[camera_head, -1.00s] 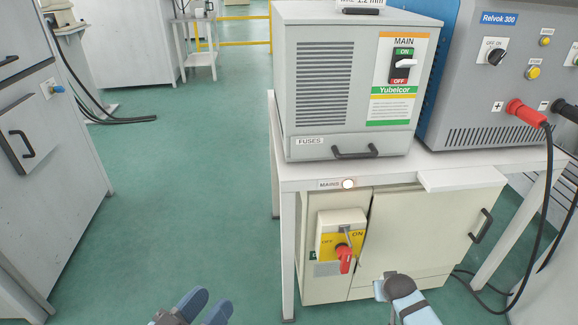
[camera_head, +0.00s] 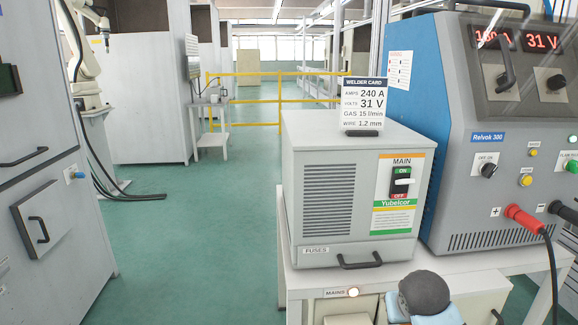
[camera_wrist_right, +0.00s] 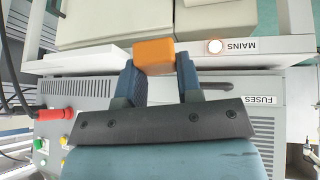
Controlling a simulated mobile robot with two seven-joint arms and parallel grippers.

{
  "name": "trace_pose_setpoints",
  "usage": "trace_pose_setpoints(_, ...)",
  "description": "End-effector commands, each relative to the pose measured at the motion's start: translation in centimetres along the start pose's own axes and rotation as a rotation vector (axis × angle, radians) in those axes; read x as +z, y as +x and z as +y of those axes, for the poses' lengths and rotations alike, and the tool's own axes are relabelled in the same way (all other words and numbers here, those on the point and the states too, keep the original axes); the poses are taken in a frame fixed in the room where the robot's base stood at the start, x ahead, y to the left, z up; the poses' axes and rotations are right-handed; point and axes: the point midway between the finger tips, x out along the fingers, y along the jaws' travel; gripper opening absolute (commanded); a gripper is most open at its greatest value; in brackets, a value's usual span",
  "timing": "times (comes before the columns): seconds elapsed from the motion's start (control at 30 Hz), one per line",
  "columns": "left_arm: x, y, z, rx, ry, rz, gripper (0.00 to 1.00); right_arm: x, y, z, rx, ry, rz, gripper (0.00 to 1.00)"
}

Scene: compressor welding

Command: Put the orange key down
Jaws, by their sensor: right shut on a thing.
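The orange key (camera_wrist_right: 154,56) shows as an orange block between the fingers of my right gripper (camera_wrist_right: 156,76) in the right wrist view. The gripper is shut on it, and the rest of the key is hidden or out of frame. In the head view my right gripper (camera_head: 424,298) is at the bottom right of centre, by the table's front edge and below the grey MAIN fuse box (camera_head: 322,205). From there its own arm hides the fingers and most of what they hold. My left gripper is not in view.
A MAINS lamp (camera_head: 353,292) glows on the table edge. Cables hang from the welder at right. Open floor (camera_head: 185,240) lies left.

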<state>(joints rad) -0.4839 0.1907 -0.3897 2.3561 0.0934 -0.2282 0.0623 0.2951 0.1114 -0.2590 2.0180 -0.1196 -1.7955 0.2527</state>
Motion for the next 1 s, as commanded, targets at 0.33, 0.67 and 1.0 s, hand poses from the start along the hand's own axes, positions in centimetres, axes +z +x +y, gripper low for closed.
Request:
trace_pose_setpoints(0.33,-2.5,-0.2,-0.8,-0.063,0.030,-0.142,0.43,-2.3,-7.7,1.2,-0.001,-0.001,0.001,0.00)
trace_pose_setpoints(0.67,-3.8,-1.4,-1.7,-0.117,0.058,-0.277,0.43,-4.0,-14.1,2.3,0.000,-0.001,0.001,0.00)
trace_pose_setpoints(1.0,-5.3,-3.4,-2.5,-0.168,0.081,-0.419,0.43,-5.7,-20.8,3.4,0.000,-0.001,0.001,0.00)
